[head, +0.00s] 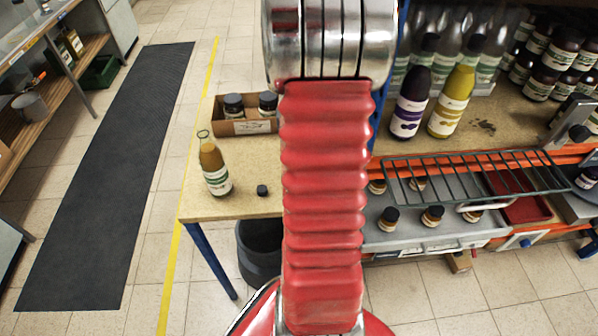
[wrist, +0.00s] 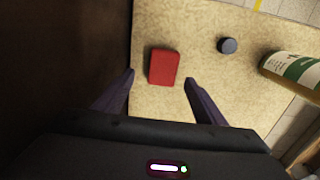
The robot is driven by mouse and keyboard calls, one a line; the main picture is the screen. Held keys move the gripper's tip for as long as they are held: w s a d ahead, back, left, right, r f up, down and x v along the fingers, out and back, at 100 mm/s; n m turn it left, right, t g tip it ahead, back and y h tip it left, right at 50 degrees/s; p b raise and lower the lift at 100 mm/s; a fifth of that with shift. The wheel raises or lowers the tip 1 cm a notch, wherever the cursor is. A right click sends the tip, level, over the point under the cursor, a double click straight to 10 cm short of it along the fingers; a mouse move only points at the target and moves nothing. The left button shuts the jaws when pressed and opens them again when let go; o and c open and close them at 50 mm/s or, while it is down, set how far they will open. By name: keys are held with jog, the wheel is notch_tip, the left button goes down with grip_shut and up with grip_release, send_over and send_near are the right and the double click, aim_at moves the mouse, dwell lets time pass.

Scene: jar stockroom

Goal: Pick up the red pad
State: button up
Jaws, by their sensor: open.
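The red pad (wrist: 164,67) is a small flat red block lying on the tan table top (wrist: 205,93) in the wrist view. My gripper (wrist: 160,78) is open, with its two dark fingers on either side of the pad's near end. The pad shows between the fingertips with gaps on both sides, and I see no contact. How high the fingers are above the table is hard to tell. In the head view my red arm hides the pad and the gripper.
A dark round cap (wrist: 227,45) and a lying-looking labelled bottle (wrist: 292,72) are right of the pad; the head view shows that bottle (head: 216,170) upright. A cardboard box of jars (head: 249,126) stands behind. A dark brown surface (wrist: 65,55) borders the left in the wrist view.

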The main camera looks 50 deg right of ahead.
jog(key=shift+a+f, duration=0.2)
jog(key=shift+f, duration=1.05)
jog(key=shift+a+f, duration=0.15)
jog(key=shift+f, duration=1.1)
jog(key=shift+c, duration=0.6)
jog(key=c, duration=1.1)
jog(key=shift+r, duration=0.8)
jog(key=shift+s+a+r, duration=0.1)
jog(key=shift+a+r, duration=0.1)
jog(key=shift+r, duration=0.3)
jog(key=shift+a+r, duration=0.15)
jog(key=shift+r, duration=0.35)
jog(key=s+a, duration=0.3)
jog(key=a, duration=0.5)
jog(key=s+a, duration=0.3)
jog(key=a, duration=0.5)
